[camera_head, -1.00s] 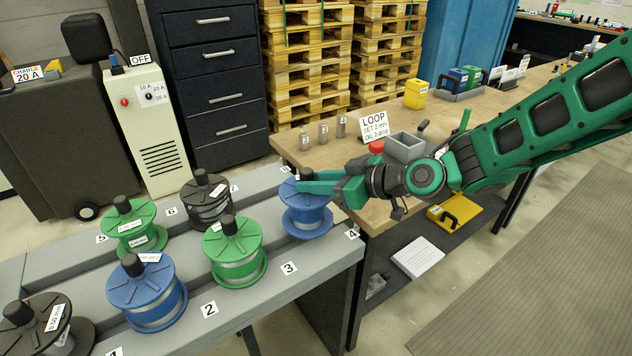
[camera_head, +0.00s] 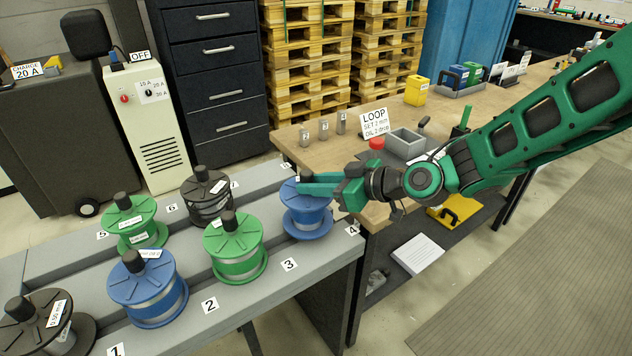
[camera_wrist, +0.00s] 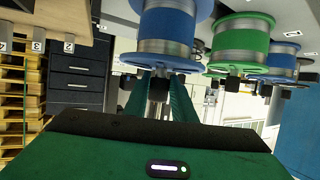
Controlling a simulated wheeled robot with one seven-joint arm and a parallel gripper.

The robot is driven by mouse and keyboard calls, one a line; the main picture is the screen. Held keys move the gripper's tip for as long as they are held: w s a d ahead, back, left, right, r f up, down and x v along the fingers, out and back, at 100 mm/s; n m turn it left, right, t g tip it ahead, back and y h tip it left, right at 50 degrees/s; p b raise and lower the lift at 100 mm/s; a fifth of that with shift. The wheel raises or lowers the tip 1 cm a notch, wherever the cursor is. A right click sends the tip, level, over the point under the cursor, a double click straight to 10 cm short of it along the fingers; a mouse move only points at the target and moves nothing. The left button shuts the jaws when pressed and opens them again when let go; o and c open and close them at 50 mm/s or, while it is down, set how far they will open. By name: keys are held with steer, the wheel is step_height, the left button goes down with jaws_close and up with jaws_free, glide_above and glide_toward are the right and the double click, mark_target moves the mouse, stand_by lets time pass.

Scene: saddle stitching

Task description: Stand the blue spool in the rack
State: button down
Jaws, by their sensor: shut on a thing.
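The blue spool (camera_head: 308,218) is upright at the right end of the grey rack (camera_head: 180,328), by the label 4 (camera_head: 352,230). My gripper (camera_head: 303,181) is shut on the black knob at its top, coming in from the right. The lower flange is on or very close to the rack; I cannot tell if it touches. In the wrist view, which is upside down, the blue spool (camera_wrist: 166,28) is upright relative to my fingers (camera_wrist: 158,98), which sit either side of its knob.
A green spool (camera_head: 235,252) stands beside it at label 3, another blue spool (camera_head: 148,292) at label 2, and a black spool (camera_head: 48,326) at label 1. Behind stand a green spool (camera_head: 130,222) and a dark spool (camera_head: 208,197). The wooden bench (camera_head: 345,160) lies to the right.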

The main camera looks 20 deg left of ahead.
steer(key=shift+f, duration=1.3)
steer(key=c, duration=1.5)
jaws_free()
steer(key=shift+o, duration=0.5)
steer(key=shift+f, duration=0.15)
steer(key=v, duration=1.1)
